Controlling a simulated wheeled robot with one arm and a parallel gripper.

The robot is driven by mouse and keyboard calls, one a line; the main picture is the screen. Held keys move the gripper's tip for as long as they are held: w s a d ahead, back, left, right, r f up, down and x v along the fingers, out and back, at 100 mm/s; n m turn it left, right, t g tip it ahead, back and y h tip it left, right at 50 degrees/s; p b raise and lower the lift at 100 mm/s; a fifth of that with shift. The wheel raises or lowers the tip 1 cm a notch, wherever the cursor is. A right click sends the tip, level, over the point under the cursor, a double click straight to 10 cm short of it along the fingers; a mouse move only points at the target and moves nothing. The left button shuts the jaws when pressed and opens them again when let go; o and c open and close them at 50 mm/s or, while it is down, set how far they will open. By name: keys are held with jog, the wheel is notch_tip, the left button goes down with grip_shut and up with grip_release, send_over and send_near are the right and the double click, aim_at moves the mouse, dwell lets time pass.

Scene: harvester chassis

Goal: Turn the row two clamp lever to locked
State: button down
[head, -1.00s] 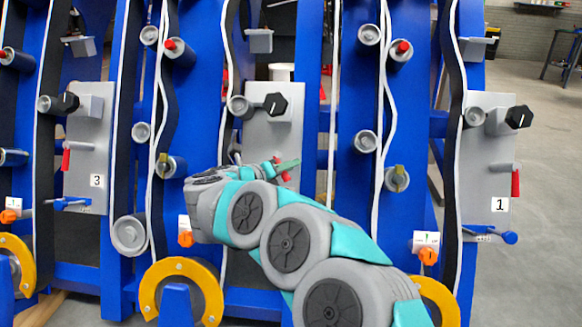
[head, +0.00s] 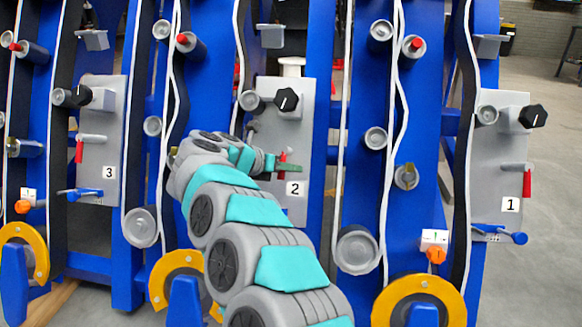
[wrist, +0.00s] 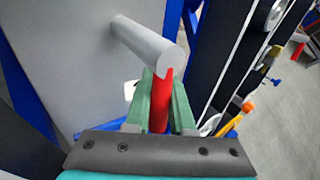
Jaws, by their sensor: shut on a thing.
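The row two panel (head: 300,205) is a grey plate marked 2 in the middle of the head view. Its red lever (head: 282,158) is partly hidden by my gripper (head: 286,166). In the wrist view the red lever (wrist: 161,103) joins the end of a grey round pin (wrist: 148,47) that sticks out of the panel. The green fingers of my gripper (wrist: 161,105) lie on both sides of the red lever and are shut on it. The lever's exact angle on the panel is hard to tell. My arm covers the panel's lower left.
A black knob (head: 286,99) sits above the lever on the same panel. Panels marked 3 (head: 101,145) and 1 (head: 503,150) have similar red levers hanging down, with blue handles (head: 86,193) below. Blue uprights, rollers and white belts stand close on both sides.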

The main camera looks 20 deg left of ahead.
dwell(0.3)
jog(key=c, duration=0.8)
grip_release()
jog(key=shift+o, duration=0.2)
jog(key=shift+a, duration=0.1)
jog(key=v, duration=0.7)
jog(key=shift+s+r, duration=0.2)
jog(key=shift+s, duration=0.05)
jog(key=shift+s+a, duration=0.1)
jog(key=shift+a, duration=0.05)
